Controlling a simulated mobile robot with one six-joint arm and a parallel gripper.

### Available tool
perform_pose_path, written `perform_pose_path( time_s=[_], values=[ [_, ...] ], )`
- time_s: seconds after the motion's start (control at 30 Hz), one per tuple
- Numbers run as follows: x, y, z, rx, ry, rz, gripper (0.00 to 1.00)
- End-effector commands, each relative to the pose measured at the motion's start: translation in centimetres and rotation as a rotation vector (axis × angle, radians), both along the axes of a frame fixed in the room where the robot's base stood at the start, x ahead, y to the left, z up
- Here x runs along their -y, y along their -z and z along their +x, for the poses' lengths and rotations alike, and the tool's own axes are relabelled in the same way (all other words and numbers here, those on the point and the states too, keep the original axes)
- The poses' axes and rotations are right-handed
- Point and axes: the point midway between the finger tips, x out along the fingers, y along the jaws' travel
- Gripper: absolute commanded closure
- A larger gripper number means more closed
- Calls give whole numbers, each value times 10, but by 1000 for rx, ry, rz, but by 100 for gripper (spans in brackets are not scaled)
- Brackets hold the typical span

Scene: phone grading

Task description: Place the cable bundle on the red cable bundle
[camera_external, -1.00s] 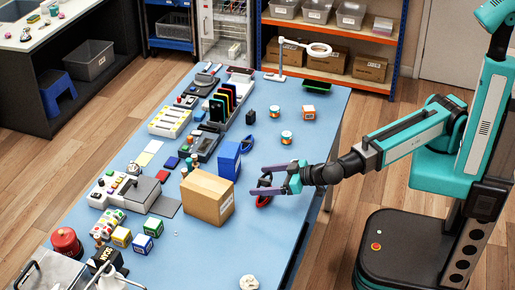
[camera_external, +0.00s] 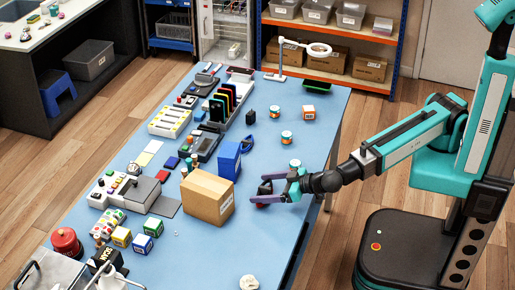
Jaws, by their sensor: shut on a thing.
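My gripper (camera_external: 258,188) is low over the right side of the blue table, its two purple fingers pointing left. A small dark thing (camera_external: 265,187), apparently the cable bundle, is between the fingers, which are shut on it. The red cable bundle (camera_external: 262,206) shows as a small red patch just under the near finger; most of it is hidden. I cannot tell whether the dark bundle touches the red one.
A cardboard box (camera_external: 207,197) stands just left of my gripper, with a blue box (camera_external: 229,160) behind it. Two small round cans (camera_external: 286,138) (camera_external: 295,166) stand behind my gripper. The table front right is mostly clear.

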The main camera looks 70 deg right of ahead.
Motion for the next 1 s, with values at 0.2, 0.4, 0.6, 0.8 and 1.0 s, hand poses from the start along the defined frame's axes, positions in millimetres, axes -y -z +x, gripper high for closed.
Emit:
perform_pose_path(
  time_s=[0.2, 0.4, 0.6, 0.8, 1.0],
  values=[
    [0, 2, 0, 0, 0, 0, 36],
    [0, 3, 0, 0, 0, 0, 6],
    [0, 2, 0, 0, 0, 0, 0],
    [0, 1, 0, 0, 0, 0, 0],
    [0, -2, -7, 1, -2, 1, 0]
  ],
)
